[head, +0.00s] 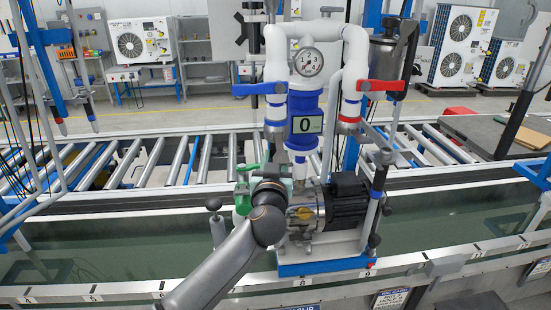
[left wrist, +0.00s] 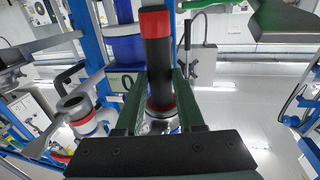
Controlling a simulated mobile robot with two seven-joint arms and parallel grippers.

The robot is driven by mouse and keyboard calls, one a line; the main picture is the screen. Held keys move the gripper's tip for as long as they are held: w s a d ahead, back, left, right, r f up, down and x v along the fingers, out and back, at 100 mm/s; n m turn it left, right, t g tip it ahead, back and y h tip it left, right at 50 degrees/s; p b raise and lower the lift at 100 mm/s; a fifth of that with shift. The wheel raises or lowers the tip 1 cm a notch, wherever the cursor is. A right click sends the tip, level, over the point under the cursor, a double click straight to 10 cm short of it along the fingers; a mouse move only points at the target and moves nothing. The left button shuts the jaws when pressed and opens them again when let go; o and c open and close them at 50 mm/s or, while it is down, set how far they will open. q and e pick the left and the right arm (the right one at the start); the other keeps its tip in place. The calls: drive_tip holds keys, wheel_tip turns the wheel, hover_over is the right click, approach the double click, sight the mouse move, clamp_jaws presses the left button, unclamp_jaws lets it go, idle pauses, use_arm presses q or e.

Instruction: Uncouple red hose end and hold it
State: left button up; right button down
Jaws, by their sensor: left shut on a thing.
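The red hose end (left wrist: 157,55) is a dark cylinder with a red band at its far end and a red ring lower down. My left gripper (left wrist: 163,82) is shut on it, one green finger on each side. A silver fitting (left wrist: 160,124) shows just beyond the red ring; I cannot tell whether the hose end is joined to it or apart. In the head view my left wrist covers the hose end and the fingers, in front of the pump stand (head: 325,262). My right gripper is not in view.
Close by are a green handle (head: 242,198), a black motor (head: 349,200) and a blue meter (head: 304,105) reading 0. Above are a blue lever (head: 258,89), a red lever (head: 382,86) and a pressure gauge (head: 308,62). A roller conveyor (head: 160,160) runs behind. The green bench surface (head: 110,245) is clear at left.

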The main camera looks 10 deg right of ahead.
use_arm(q)
clamp_jaws()
idle(1.6)
drive_tip(key=o, duration=0.9)
unclamp_jaws()
drive_tip(key=shift+s, duration=0.1)
